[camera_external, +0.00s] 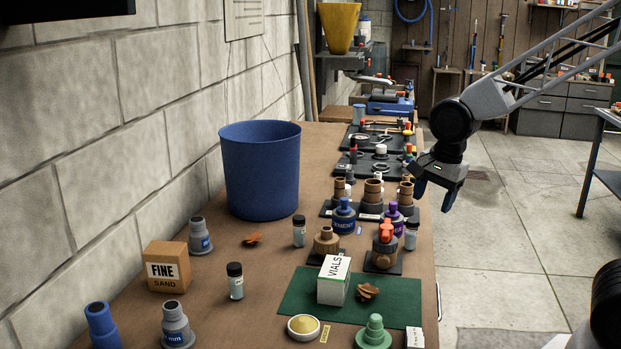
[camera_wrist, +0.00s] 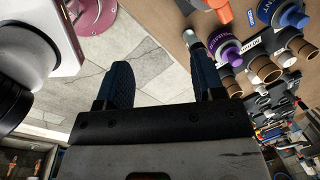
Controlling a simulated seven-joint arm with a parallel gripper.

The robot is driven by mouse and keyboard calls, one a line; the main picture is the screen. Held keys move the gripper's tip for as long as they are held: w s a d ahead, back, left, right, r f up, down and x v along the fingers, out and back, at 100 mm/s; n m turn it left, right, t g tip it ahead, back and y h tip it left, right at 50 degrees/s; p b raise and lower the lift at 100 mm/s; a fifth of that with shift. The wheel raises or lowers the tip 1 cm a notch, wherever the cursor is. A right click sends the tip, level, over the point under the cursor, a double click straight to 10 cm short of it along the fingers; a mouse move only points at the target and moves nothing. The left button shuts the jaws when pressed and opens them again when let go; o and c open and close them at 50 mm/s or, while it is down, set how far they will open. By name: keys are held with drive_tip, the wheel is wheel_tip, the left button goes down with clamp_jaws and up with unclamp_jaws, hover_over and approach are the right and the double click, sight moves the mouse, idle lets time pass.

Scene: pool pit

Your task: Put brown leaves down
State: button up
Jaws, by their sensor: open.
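A brown leaf cluster (camera_external: 367,291) lies on the green mat (camera_external: 399,299), just right of the white VIALS box (camera_external: 334,281). A second brown leaf cluster (camera_external: 252,240) lies on the bare table in front of the blue bin (camera_external: 262,172). My gripper (camera_external: 433,195) hangs past the table's right edge, above and behind the mat. It is open and empty, apart from both leaf clusters. In the wrist view its two dark fingers (camera_wrist: 162,85) are spread, with floor and fittings beyond. No leaves show in that view.
The FINE SAND box (camera_external: 167,267), small vials and grey fittings stand at front left.

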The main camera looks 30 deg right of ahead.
sight(367, 290)
drive_tip(key=a+f+m, duration=0.3)
drive_tip(key=a, duration=0.2)
drive_tip(key=a+f+m, duration=0.3)
drive_tip(key=a, duration=0.2)
drive_tip(key=a+f+m, duration=0.3)
drive_tip(key=a+m, duration=0.1)
drive_tip(key=a, duration=0.2)
drive_tip(key=shift+s+f+g, duration=0.1)
drive_tip(key=shift+s+g, duration=0.05)
drive_tip(key=shift+g, duration=0.25)
drive_tip(key=shift+a+f, duration=0.15)
drive_tip(key=shift+f, duration=1.15)
drive_tip(key=shift+f, duration=0.1)
drive_tip(key=shift+w+a+f, duration=0.1)
drive_tip(key=shift+f, duration=0.7)
drive_tip(key=shift+w+a+f, duration=0.15)
drive_tip(key=shift+f, duration=0.7)
drive_tip(key=shift+w+a+f, duration=0.1)
drive_tip(key=shift+f, duration=0.7)
clamp_jaws()
